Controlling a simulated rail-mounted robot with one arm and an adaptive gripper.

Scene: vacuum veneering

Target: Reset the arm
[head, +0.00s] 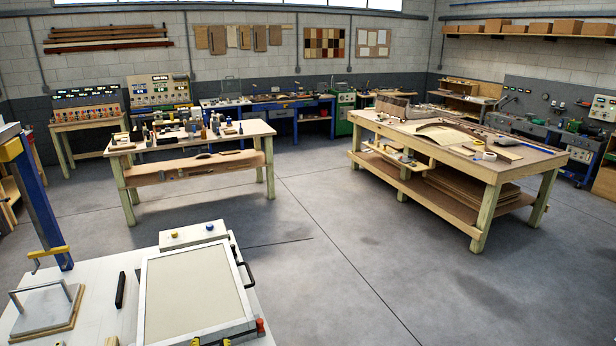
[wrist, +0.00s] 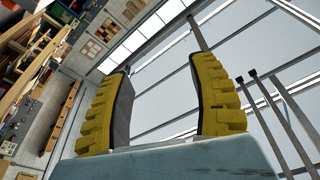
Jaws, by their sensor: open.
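My gripper (wrist: 165,95) shows in the wrist view with its two yellow, black-edged fingers wide apart. It is open, with nothing between the fingers. The wrist view is tilted and looks up past the fingers at the ceiling, windows and far wall.
A white bench (head: 95,290) at front left bears a framed panel (head: 195,285) with a black handle and a flat plate with a handle (head: 45,308). A tool-covered table (head: 200,137) and a larger wooden table (head: 480,160) stand beyond. The floor (head: 310,260) between them is clear.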

